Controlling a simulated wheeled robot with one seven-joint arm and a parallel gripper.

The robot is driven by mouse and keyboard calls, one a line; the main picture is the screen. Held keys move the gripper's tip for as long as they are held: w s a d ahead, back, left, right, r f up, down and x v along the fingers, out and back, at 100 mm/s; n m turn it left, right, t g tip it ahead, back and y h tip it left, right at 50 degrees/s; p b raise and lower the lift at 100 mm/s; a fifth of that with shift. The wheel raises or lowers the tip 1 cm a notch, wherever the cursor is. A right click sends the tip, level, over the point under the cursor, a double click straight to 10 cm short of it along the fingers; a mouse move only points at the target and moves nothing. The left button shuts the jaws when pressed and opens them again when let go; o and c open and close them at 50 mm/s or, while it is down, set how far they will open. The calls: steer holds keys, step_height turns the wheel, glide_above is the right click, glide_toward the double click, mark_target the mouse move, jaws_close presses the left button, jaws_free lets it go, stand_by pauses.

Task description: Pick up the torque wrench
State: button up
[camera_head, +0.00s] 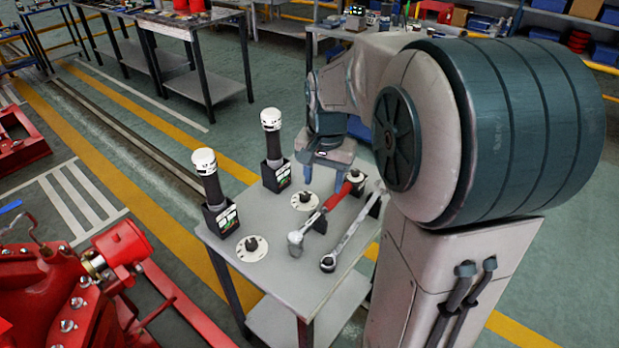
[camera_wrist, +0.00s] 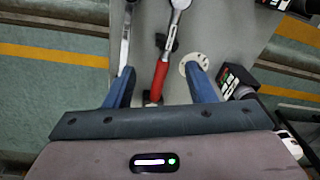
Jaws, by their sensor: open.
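The torque wrench (camera_head: 333,198), with a red grip and a silver shaft and head, lies across the small grey table (camera_head: 227,233), its grip end on a dark support. In the wrist view the red grip of the wrench (camera_wrist: 160,80) lies between my gripper's two blue fingers. My gripper (camera_wrist: 159,69) is open and empty, above the grip end. In the head view my gripper (camera_head: 328,167) hangs over the table's far side. I cannot tell the exact height gap.
A plain silver ratchet wrench (camera_head: 345,237) lies alongside, close to my left finger in the wrist view (camera_wrist: 125,40). Two black tools with white caps (camera_head: 206,178) (camera_head: 271,138) stand in holders. White discs (camera_head: 252,249) lie on the table. Red machinery (camera_head: 60,290) is at lower left.

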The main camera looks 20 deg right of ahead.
mark_target(329, 201)
steer(key=w+d+f+m, duration=0.3)
steer(key=w+d+f, duration=0.1)
steer(key=w, duration=0.2)
steer(key=shift+g, duration=0.4)
step_height(329, 201, down, 8)
steer(key=shift+w+d+f+b, duration=0.1)
steer(key=shift+w+f+b, duration=0.1)
steer(key=shift+b, duration=0.15)
steer(key=f, duration=0.4)
steer(key=shift+w+d, duration=0.3)
steer(key=shift+w, duration=0.05)
steer(key=shift+f, duration=0.6)
steer(key=shift+r, duration=0.1)
jaws_close()
